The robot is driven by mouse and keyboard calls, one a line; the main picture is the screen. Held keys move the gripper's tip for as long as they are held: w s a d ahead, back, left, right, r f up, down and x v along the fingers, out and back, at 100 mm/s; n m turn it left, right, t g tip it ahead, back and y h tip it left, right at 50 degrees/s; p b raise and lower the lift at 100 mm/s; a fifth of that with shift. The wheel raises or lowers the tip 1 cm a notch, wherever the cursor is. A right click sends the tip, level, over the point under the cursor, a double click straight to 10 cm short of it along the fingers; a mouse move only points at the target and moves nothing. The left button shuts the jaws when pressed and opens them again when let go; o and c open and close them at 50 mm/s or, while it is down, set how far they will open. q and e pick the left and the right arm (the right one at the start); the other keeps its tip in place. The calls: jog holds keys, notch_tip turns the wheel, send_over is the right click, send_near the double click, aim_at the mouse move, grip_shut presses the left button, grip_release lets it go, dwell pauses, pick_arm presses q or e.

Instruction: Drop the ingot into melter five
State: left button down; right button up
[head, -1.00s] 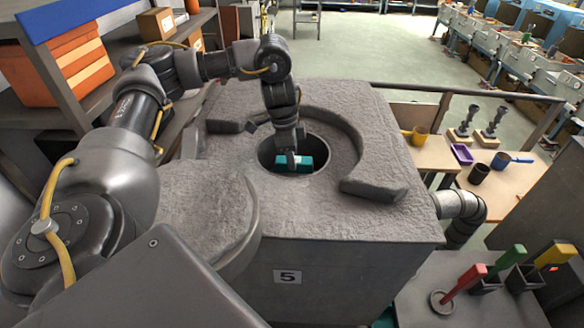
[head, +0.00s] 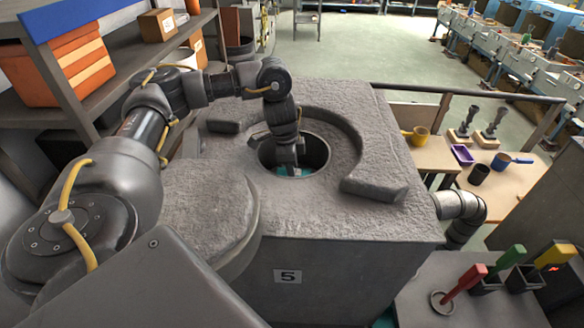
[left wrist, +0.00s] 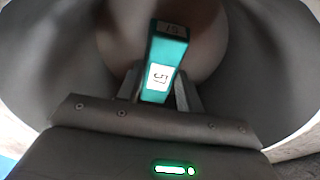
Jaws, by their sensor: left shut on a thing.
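Melter five (head: 335,265) is a grey block with a "5" plate on its front and a round opening in its top. My left gripper (head: 289,170) points down inside that opening. It is shut on the teal ingot (left wrist: 166,54), which carries a white label and sits between the two fingers in the left wrist view. In the head view only a little teal of the ingot (head: 284,172) shows below the gripper. The curved inner wall of the melter surrounds the ingot in the left wrist view. My right gripper is not in view.
A shelf with an orange crate (head: 70,68) stands at the left. A side table (head: 525,180) with mugs and a purple tray is at the right. Red, green and yellow handled tools (head: 510,256) stand on a grey stand in front right. A curved rim piece (head: 375,188) rises around the opening.

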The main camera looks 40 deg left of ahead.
pick_arm(q)
jog(key=shift+f, duration=0.2)
jog(key=shift+a+f, duration=0.1)
jog(key=shift+f, duration=0.3)
jog(key=c, duration=0.9)
grip_release()
jog(key=shift+r, duration=0.1)
jog(key=r, duration=0.4)
jog(key=a+r, duration=0.1)
jog(key=r, duration=0.3)
jog(key=s+r, duration=0.1)
jog(key=r, duration=0.4)
jog(key=shift+a, duration=0.15)
jog(key=shift+f, duration=0.15)
jog(key=f, duration=0.4)
jog(key=d+f, duration=0.1)
jog(key=f, duration=0.3)
jog(key=w+f, duration=0.1)
jog(key=f, duration=0.4)
jog(key=shift+d, duration=0.2)
jog(key=shift+r, duration=0.15)
